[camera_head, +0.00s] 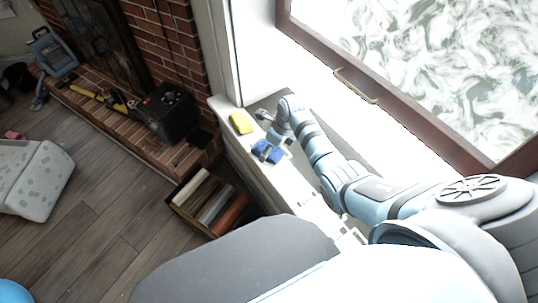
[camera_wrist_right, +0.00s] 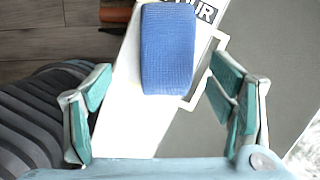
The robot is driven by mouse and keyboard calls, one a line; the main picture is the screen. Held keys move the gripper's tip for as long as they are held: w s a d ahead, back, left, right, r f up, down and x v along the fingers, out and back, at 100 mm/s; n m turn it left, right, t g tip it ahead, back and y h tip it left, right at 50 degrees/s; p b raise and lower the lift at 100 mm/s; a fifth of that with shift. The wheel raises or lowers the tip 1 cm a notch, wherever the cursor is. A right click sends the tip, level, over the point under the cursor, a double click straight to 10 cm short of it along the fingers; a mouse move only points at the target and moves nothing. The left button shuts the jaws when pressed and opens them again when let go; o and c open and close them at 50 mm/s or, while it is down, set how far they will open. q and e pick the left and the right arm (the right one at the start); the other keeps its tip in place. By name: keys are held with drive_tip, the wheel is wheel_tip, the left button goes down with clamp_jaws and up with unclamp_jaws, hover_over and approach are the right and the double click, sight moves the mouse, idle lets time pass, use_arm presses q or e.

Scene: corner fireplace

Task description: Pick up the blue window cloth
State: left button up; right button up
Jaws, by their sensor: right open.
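The blue window cloth (camera_head: 266,151) lies on the white windowsill in the head view, partly hidden by my right gripper (camera_head: 272,146). In the right wrist view the cloth (camera_wrist_right: 168,50) is a ribbed blue block lying on a white surface, at the top middle. My right gripper (camera_wrist_right: 160,82) is open, with its teal-padded fingers apart to the left and right of the near end of the cloth. Nothing is held between the fingers. Whether they are level with the cloth is hard to tell. My left gripper is not in view.
A yellow block (camera_head: 241,123) lies on the sill (camera_head: 292,186) beyond the cloth. A brown-framed window with a handle (camera_head: 356,86) stands along the right. A crate with rolls (camera_head: 208,205) is on the floor left of the sill. A black box (camera_head: 166,113) stands by the brick fireplace.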

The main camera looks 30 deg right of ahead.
drive_tip(key=x, duration=0.3)
drive_tip(key=shift+w+r+b, duration=0.1)
drive_tip(key=shift+w+b, duration=0.2)
drive_tip(key=shift+b, duration=0.05)
drive_tip(key=shift+w+f, duration=0.5)
drive_tip(key=shift+w, duration=0.15)
drive_tip(key=shift+s+r, duration=0.1)
drive_tip(key=shift+r, duration=0.05)
drive_tip(key=shift+c, duration=0.2)
drive_tip(key=shift+s+r, duration=0.15)
drive_tip(key=shift+s, duration=0.1)
drive_tip(key=c, duration=0.3)
drive_tip(key=shift+s+r, duration=0.1)
drive_tip(key=shift+s, duration=0.05)
drive_tip(key=c, duration=0.4)
drive_tip(key=shift+c, duration=2.5)
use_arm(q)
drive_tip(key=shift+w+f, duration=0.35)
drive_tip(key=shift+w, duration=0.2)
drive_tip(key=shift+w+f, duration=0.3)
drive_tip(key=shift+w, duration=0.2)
